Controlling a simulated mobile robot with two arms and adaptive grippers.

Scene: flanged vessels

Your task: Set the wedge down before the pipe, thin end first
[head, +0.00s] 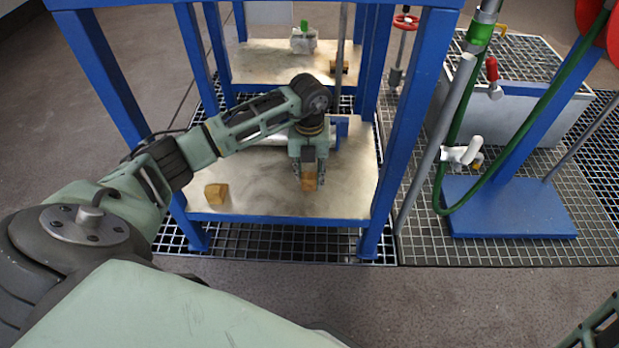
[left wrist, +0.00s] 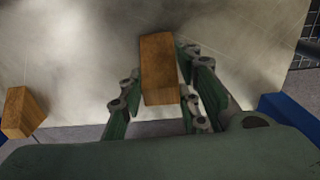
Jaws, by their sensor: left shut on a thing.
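My left gripper (head: 308,172) is shut on a wooden wedge (head: 309,183), low over the metal plate of the blue frame. In the left wrist view the wedge (left wrist: 160,65) sits between the two fingers, its long face toward the camera. I cannot tell whether it touches the plate. A pale grey pipe (head: 266,134) lies across the plate behind the gripper, partly hidden by my left arm. A second wooden block (head: 215,194) rests on the plate to the left; it also shows in the left wrist view (left wrist: 22,112).
The blue frame's posts (head: 398,130) stand on either side of the plate (head: 345,195). A green hose (head: 520,140) and a blue stand (head: 510,208) are at right. The plate's front right is clear.

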